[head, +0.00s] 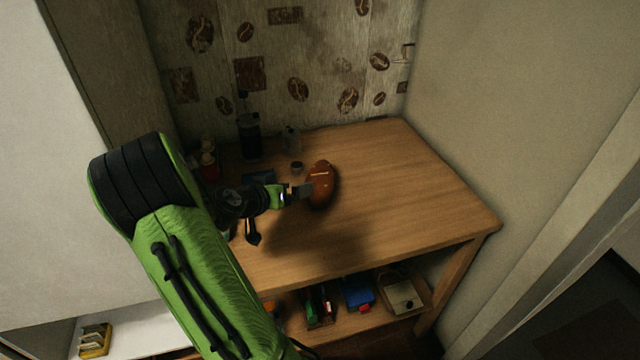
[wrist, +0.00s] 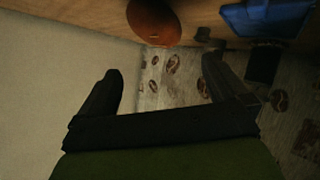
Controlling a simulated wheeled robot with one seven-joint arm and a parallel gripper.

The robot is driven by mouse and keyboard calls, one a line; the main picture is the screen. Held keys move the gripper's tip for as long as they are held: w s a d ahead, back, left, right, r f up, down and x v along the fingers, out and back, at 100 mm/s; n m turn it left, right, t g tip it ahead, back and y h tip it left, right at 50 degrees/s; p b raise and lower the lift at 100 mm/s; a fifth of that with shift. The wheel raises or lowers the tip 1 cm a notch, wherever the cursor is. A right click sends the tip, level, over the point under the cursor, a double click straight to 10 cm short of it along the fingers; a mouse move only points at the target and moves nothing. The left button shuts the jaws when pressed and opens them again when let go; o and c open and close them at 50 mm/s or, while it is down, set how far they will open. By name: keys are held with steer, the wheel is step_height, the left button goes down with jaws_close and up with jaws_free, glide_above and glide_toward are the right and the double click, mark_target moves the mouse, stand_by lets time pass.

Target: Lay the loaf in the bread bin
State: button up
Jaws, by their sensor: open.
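The loaf (head: 322,186) is a brown, glossy, oval shape lying on the wooden table. Its end shows at the top of the wrist view (wrist: 153,22). My gripper (wrist: 160,67) is open and nothing shows between its fingers. In the head view it is just left of the loaf, above the table, and partly hidden by my arm. In the wrist view the loaf is beyond the fingertips and apart from them. A blue object (wrist: 265,18) is at the upper right of the wrist view; I cannot tell whether it is the bread bin.
A dark tall jar (head: 249,137), a glass jar (head: 291,139) and a small cup (head: 296,167) stand at the back of the table (head: 400,190). Its right side is clear. The shelf below holds a blue box (head: 357,291) and a wooden tray (head: 424,298). Walls close the back and right.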

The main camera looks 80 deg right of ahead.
mark_target(315, 179)
steer(key=b+x, duration=0.2)
steer(key=x, duration=1.2)
steer(key=shift+a+f, duration=0.15)
steer(key=c, duration=1.3)
steer(key=shift+r, duration=0.3)
steer(key=shift+c, duration=1)
step_height(315, 179, up, 4)
steer(key=shift+f+p, duration=0.15)
steer(key=shift+p, duration=0.65)
steer(key=w+a, duration=0.1)
steer(key=a, duration=0.4)
steer(key=w+a, duration=0.2)
steer(key=a, duration=0.4)
steer(key=w+a, duration=0.2)
steer(key=a, duration=0.4)
steer(key=shift+w+a+f, duration=0.1)
steer(key=shift+w+f, duration=0.15)
steer(key=shift+f, duration=0.05)
steer(key=shift+w, duration=0.1)
